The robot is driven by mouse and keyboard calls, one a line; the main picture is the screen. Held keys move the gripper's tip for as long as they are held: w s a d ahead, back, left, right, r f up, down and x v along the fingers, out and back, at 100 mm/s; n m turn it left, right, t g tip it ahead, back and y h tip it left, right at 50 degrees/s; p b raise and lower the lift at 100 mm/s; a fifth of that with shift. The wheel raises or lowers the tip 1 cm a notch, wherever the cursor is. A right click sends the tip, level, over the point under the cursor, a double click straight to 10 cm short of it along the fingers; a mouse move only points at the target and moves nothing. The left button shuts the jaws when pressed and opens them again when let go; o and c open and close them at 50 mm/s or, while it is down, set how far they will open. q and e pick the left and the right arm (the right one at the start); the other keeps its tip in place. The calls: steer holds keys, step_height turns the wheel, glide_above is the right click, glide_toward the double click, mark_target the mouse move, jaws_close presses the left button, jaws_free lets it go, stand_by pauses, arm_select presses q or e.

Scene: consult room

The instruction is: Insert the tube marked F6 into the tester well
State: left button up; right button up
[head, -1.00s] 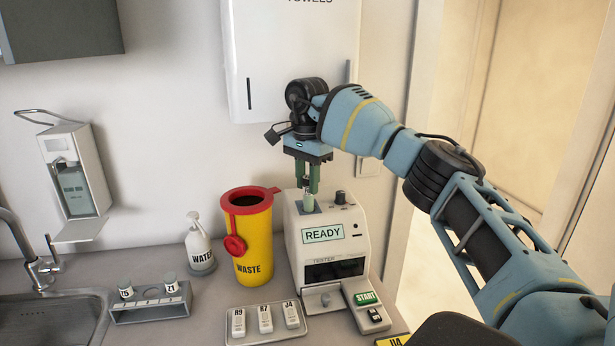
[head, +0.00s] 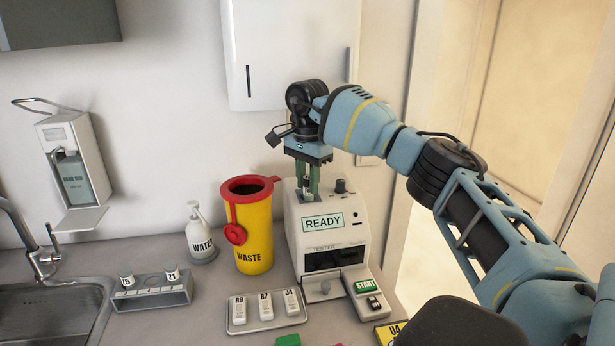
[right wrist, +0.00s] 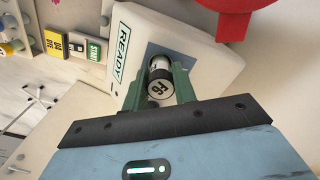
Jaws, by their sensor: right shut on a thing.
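The tester (head: 345,215) stands on the counter with READY on its screen. My right gripper (head: 308,192) points down at the tester's top and is shut on the tube. In the right wrist view the tube (right wrist: 160,86) has a white, dark-banded cap marked F6 and sits between the green fingers (right wrist: 160,80), over the dark blue-grey patch on the tester's top. The tube's lower part and the well are hidden, so I cannot tell how deep it sits. My left gripper is not in view.
Left of the tester stand a yellow WASTE bin (head: 254,240) and a WATER bottle (head: 201,236). A grey rack (head: 152,297) with two capped tubes is near the sink (head: 50,310). A tray (head: 266,322) with several labelled pieces lies in front. The green START button (head: 367,285) is at the tester's front right.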

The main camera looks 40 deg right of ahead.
steer(key=shift+f, duration=0.2)
steer(key=o, duration=1)
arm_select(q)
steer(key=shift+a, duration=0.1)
arm_select(e)
steer(key=shift+r, duration=0.1)
steer(key=shift+r, duration=0.35)
step_height(320, 180, up, 6)
steer(key=shift+f+b, duration=0.1)
steer(key=shift+b, duration=0.35)
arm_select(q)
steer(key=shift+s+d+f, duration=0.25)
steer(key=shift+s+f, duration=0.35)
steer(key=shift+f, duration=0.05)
arm_select(e)
steer(key=shift+r, duration=0.55)
